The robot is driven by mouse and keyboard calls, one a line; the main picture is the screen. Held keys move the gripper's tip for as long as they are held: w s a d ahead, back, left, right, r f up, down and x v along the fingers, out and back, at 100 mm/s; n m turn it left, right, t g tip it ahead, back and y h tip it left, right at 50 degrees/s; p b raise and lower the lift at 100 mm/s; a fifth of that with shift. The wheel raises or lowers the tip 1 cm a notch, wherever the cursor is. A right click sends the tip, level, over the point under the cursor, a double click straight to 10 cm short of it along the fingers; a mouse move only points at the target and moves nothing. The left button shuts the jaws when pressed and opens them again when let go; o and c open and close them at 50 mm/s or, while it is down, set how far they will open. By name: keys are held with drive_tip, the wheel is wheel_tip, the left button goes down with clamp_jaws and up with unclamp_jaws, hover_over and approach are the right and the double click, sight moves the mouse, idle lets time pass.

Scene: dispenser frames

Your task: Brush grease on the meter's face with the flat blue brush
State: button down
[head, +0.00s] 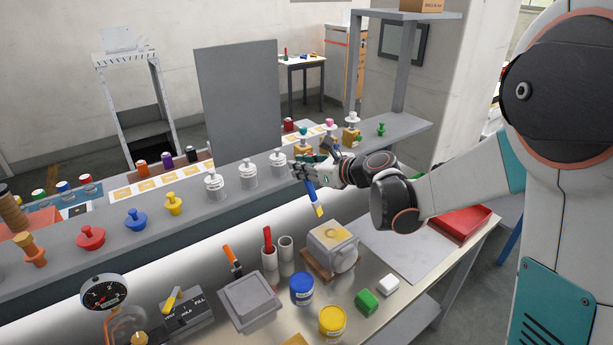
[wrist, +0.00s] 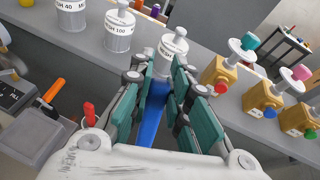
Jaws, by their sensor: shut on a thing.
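My gripper (head: 308,172) is shut on the flat blue brush (head: 312,193), which hangs down with its pale yellow tip lowest, above the bench. In the wrist view, the blue handle (wrist: 151,118) runs between my gripper's green fingers (wrist: 158,88); the brush tip is hidden there. A grey-white box-shaped body (head: 343,258) on a brown wooden base, with a yellow patch on its upper face, stands below and right of the brush, apart from it. A round black dial gauge (head: 102,292) stands at the far left. I cannot tell which is the meter. No jar is clearly marked as grease.
Labelled canisters (head: 249,174) line the grey shelf. A red tray (head: 461,222) lies right.

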drive_tip(key=r+p, duration=0.1)
drive_tip(key=p, duration=0.1)
drive_tip(key=s+d+r+p, duration=0.1)
drive_tip(key=p, duration=0.2)
drive_tip(key=shift+s+r, duration=0.2)
drive_tip(key=shift+r, duration=0.2)
drive_tip(key=p, duration=0.2)
drive_tip(key=s+r+p, duration=0.1)
drive_tip(key=shift+s+d+p, duration=0.25)
drive_tip(key=shift+d+p, duration=0.1)
wheel_tip(320, 180, down, 5)
drive_tip(key=b, duration=0.3)
drive_tip(key=shift+f, duration=0.1)
